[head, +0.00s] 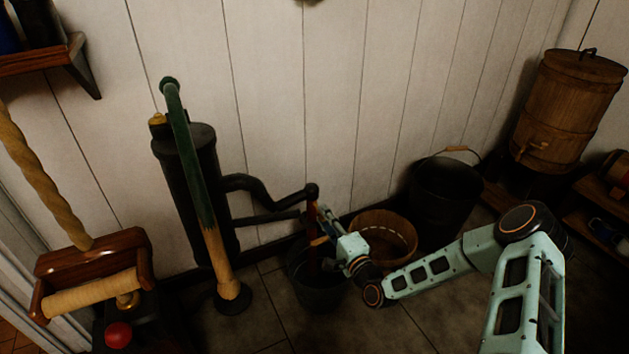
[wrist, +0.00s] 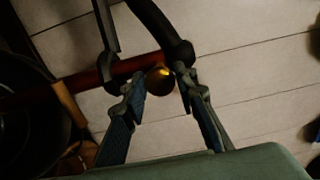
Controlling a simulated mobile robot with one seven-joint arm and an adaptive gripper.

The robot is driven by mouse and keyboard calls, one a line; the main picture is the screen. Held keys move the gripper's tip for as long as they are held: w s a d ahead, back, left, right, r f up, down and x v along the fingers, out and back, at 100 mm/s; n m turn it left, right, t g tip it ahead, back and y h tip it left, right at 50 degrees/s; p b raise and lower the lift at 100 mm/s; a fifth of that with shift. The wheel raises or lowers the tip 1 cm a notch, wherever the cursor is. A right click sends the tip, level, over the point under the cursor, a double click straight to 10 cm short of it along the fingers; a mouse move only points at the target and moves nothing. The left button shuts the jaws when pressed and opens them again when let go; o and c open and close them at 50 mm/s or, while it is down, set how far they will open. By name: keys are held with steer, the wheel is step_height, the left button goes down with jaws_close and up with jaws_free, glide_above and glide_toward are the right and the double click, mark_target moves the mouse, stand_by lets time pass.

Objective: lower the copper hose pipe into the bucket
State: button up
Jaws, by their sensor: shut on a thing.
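The copper hose pipe (head: 312,224) hangs upright, reddish-brown, below the black elbow of the pump's pipe in the head view. Its lower part is over or inside the dark bucket (head: 318,294); how deep its end reaches is hard to tell. In the wrist view the pipe (wrist: 120,71) runs across, towards the dark bucket (wrist: 28,120) at left. My gripper (head: 328,238) is beside the pipe from the right. In the wrist view my gripper (wrist: 160,84) has its fingers on either side of a small brass knob at the pipe, and is shut on it.
The black pump (head: 190,185) with a green and wooden lever stands left of the pipe. A wooden tub (head: 410,240) and a large dark bucket (head: 445,195) stand close behind my arm. A barrel (head: 570,100) is at far right. Tiled floor is clear in front.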

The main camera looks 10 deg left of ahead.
step_height(320, 180, down, 10)
stand_by(0.3)
steer(key=o, duration=1.3)
steer(key=shift+c, duration=0.2)
steer(key=p+v, duration=0.1)
steer(key=v, duration=1)
steer(key=shift+r, duration=0.1)
